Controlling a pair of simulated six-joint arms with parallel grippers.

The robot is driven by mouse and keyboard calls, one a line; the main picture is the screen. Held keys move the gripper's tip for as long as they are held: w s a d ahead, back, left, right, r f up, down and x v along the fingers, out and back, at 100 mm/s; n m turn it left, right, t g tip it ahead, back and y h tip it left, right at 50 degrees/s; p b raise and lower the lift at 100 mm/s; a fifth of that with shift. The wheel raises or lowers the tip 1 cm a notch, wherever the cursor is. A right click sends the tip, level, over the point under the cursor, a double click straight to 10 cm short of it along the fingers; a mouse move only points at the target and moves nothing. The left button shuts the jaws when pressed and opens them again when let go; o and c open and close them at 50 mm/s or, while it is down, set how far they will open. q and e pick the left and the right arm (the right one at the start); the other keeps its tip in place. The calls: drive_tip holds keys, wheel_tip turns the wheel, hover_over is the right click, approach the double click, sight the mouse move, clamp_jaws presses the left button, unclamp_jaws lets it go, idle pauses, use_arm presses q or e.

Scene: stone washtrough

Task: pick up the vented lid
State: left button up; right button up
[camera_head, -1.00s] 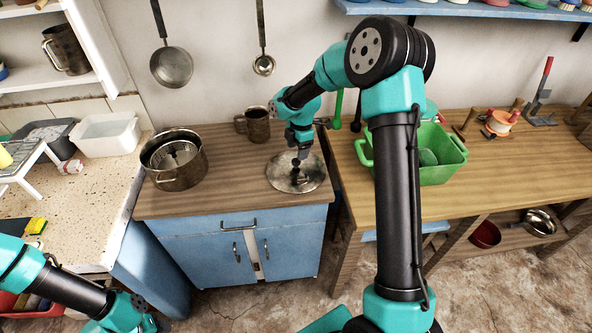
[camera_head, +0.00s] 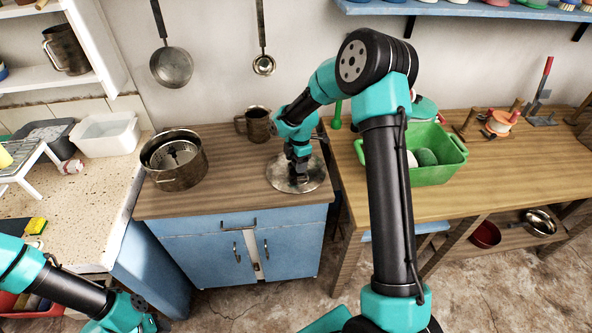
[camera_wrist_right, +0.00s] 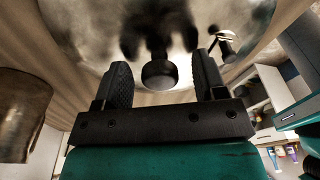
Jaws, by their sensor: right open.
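The vented lid (camera_head: 281,173) is a round metal disc lying flat on the wooden top of the blue cabinet. Its dark knob (camera_wrist_right: 160,73) shows in the right wrist view, between the two fingers. My right gripper (camera_head: 299,178) is just over the middle of the lid, pointing down. In the right wrist view the right gripper (camera_wrist_right: 162,85) is open, with a finger on each side of the knob and gaps between. In the head view the gripper hides the knob. My left arm shows at the lower left; its fingers are not clearly seen.
A metal pot (camera_head: 175,170) with a strainer inside stands left of the lid. A metal mug (camera_head: 256,125) is behind the lid. A green tub (camera_head: 440,174) sits on the wooden table to the right. The cabinet top (camera_head: 228,190) is clear between pot and lid.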

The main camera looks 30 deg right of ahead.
drive_tip(key=shift+c, duration=0.3)
drive_tip(key=c, duration=1.1)
